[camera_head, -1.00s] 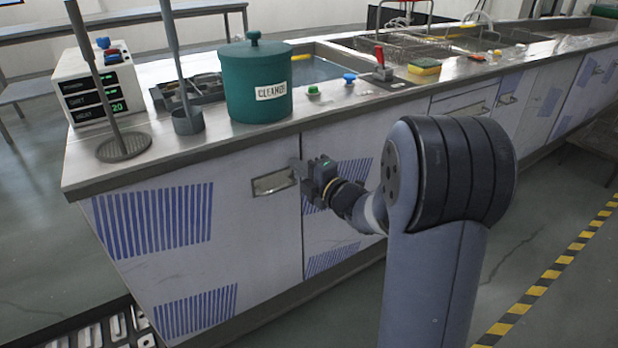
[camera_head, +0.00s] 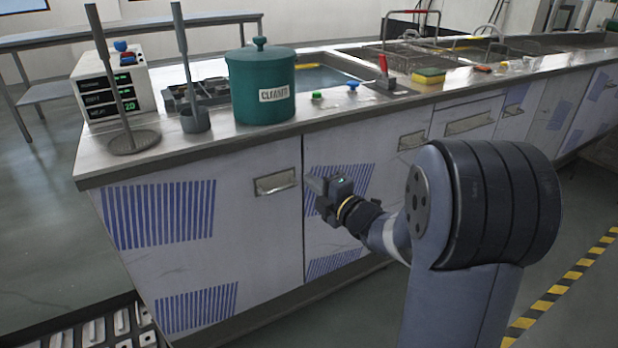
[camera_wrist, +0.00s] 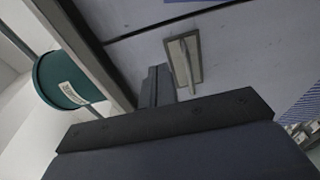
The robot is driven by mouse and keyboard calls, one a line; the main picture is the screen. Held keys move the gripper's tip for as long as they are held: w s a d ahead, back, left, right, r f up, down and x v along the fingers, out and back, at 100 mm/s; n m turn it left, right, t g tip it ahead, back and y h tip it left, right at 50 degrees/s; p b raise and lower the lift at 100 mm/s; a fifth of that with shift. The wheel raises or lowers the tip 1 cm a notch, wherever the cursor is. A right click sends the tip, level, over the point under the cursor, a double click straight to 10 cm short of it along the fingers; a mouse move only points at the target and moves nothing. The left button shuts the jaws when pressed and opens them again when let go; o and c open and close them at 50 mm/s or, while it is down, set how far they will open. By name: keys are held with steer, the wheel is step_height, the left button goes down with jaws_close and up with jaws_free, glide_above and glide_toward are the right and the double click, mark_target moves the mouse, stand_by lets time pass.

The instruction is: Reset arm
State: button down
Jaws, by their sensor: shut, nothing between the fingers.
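My gripper (camera_head: 318,186) is in front of the cabinet front (camera_head: 230,235), below the counter edge. It is shut and empty. It points left, a little to the right of a recessed drawer handle (camera_head: 276,182). In the wrist view my gripper (camera_wrist: 157,82) shows its narrow fingers together, beside the same handle (camera_wrist: 184,60). I cannot tell the exact gap to the cabinet, but the fingers appear clear of the handle.
A green cleaner canister (camera_head: 262,85) stands near the counter's front edge. A control box (camera_head: 113,88), a rod on a round base (camera_head: 134,140) and a cup with a rod (camera_head: 195,118) are to its left. A yellow sponge (camera_head: 428,76) lies right. Floor shows at right.

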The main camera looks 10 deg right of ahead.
steer(key=p+v, duration=0.1)
steer(key=v, duration=0.6)
steer(key=shift+s+a, duration=0.3)
steer(key=shift+s, duration=0.1)
steer(key=shift+w, duration=0.1)
